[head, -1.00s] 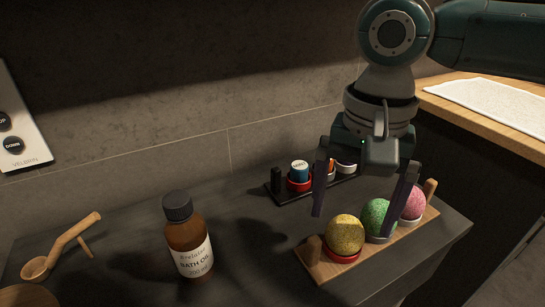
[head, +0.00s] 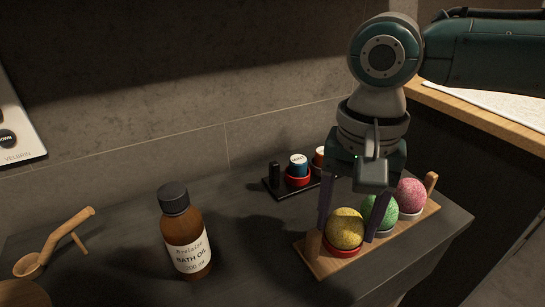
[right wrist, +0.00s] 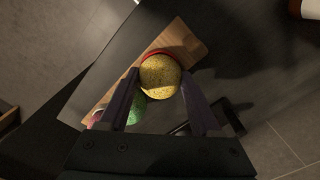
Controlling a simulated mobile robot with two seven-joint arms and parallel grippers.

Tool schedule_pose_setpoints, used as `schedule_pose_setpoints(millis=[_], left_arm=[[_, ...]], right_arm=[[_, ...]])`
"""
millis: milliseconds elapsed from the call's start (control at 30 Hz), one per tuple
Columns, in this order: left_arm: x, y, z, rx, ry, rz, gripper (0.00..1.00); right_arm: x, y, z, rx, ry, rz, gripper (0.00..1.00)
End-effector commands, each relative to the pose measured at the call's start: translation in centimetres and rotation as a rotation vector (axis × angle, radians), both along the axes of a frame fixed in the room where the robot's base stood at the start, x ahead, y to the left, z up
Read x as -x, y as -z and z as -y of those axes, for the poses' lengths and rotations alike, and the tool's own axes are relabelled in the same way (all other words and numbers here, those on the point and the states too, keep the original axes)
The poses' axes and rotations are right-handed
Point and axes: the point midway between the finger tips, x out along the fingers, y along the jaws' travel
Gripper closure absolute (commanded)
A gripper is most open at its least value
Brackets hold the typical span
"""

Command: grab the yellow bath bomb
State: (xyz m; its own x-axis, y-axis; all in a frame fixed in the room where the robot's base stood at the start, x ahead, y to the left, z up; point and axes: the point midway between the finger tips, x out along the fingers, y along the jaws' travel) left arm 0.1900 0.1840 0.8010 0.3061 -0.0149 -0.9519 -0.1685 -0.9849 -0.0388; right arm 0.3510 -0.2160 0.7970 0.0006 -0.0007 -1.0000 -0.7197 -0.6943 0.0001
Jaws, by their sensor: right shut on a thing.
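The yellow bath bomb (head: 346,227) sits in a red ring holder at the near left end of a wooden rack (head: 322,263). It also shows between the fingers in the right wrist view (right wrist: 160,76). My right gripper (head: 346,232) is lowered over it, with one finger on each side, shut on the bomb. A green bath bomb (head: 381,211) sits right beside it, close to the right finger, and a pink one (head: 410,194) is at the far end. My left gripper is not in view.
A brown bath oil bottle (head: 186,235) stands to the left. A black tray (head: 276,187) with small coloured containers is behind the rack. The counter between bottle and rack is clear.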

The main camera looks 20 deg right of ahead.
Motion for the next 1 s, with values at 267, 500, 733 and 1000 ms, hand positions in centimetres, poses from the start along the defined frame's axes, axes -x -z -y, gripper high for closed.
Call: schedule_pose_setpoints(millis=[267,500,733,1000], left_arm=[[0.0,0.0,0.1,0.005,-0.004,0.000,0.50],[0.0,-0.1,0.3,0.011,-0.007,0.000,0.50],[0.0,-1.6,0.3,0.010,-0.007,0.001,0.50],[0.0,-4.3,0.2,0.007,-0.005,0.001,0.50]], right_arm=[[0.0,0.0,0.0,0.001,0.000,-0.001,0.93],[0.0,-0.2,0.0,0.000,0.000,0.000,0.94],[-0.1,-3.6,0.0,-0.001,0.000,0.003,0.94],[-0.1,-11.8,0.0,-0.002,0.000,0.005,0.94]])
